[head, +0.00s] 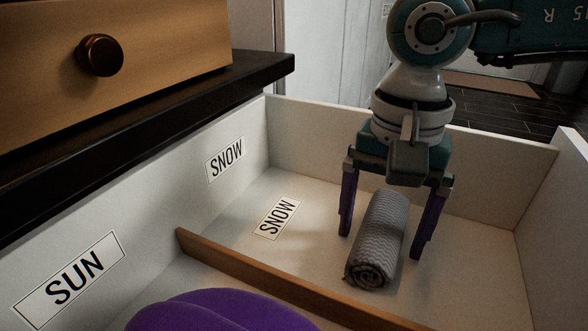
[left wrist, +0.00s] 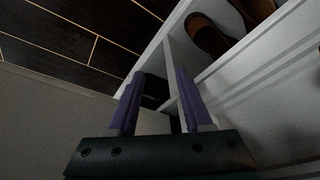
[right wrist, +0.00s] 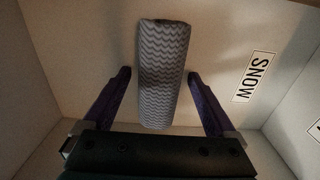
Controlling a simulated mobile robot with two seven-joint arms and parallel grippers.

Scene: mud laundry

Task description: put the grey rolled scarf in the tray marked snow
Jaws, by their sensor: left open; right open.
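The grey rolled scarf (head: 378,240), with a zigzag pattern, lies in the compartment marked SNOW of a white drawer-like tray (head: 480,283). A SNOW label (head: 276,218) lies on its floor and another (head: 226,158) is on its side wall. My right gripper (head: 382,245) is open, with one purple finger on each side of the scarf and gaps between. In the right wrist view the scarf (right wrist: 162,75) stretches beyond the open fingertips, touching neither. My left gripper (left wrist: 155,80) is open and empty, away from the tray, with a floor and white shelving before it.
A wooden divider (head: 270,272) separates the SNOW compartment from one marked SUN (head: 69,282), which holds a purple item (head: 220,312). A wooden drawer front with a round knob (head: 100,55) overhangs at left. Brown shoes (left wrist: 207,35) sit in the shelving in the left wrist view.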

